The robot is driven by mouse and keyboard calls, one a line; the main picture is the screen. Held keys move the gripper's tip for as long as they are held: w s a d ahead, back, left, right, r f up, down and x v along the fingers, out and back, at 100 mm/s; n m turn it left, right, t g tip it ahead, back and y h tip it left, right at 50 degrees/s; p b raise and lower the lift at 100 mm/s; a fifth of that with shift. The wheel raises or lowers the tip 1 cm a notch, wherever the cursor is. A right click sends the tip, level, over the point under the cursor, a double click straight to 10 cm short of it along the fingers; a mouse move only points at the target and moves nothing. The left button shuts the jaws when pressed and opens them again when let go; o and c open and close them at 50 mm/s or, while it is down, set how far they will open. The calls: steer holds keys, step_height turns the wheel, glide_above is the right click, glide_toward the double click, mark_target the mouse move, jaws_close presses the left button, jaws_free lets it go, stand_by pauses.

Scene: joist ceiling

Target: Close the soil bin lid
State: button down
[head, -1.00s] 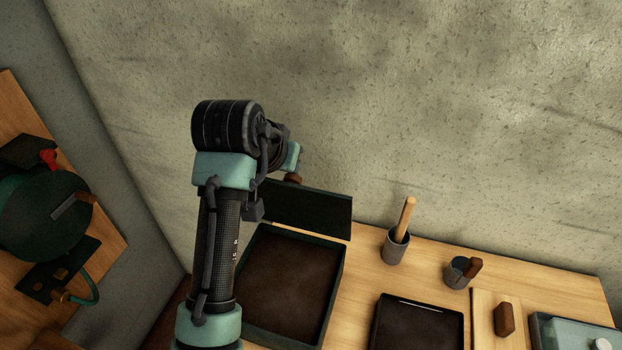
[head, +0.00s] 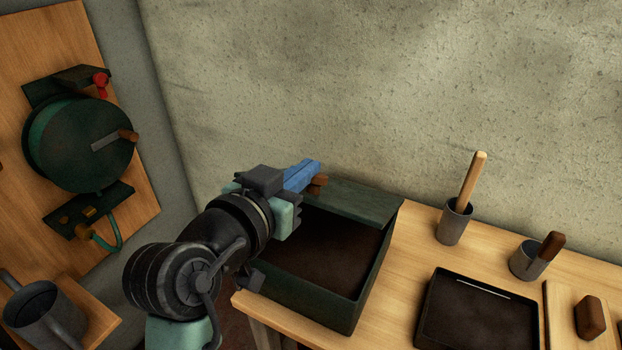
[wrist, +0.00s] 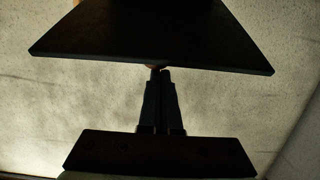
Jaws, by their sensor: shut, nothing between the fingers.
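The soil bin (head: 318,295) is a dark green box on the wooden bench, with brown soil showing inside. Its green lid (head: 365,200) is at the back edge, partly open and tilted, with much of the soil uncovered. A brown knob (head: 321,182) shows at the lid beside my fingertips. My gripper (head: 316,170) is shut and empty, above the bin's back left at the lid. In the wrist view, my shut fingers (wrist: 160,75) point at the dark lid (wrist: 150,35). They look close to its edge; contact is unclear. My arm hides the bin's left side.
A grey cup with a wooden-handled tool (head: 453,222), another cup (head: 527,260) and a dark soil tray (head: 478,312) stand to the right. A concrete wall (head: 400,90) rises behind. A green reel (head: 85,145) hangs on the left board, with a watering can (head: 42,312) below.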

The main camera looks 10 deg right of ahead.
steer(key=s+a+f+t+h+b, duration=0.1)
steer(key=f+b, duration=0.3)
steer(key=b, duration=0.3)
steer(key=s+a+f+t+h+b, duration=0.1)
steer(key=s+f+b, duration=0.1)
steer(key=f+b, duration=0.2)
steer(key=s+a+f+t+b, duration=0.1)
steer(key=f+b, duration=0.3)
steer(key=b, duration=0.6)
steer(key=shift+s+f+t+h, duration=0.15)
steer(key=shift+s+t+h, duration=0.25)
steer(key=shift+t, duration=0.2)
steer(key=shift+r, duration=0.25)
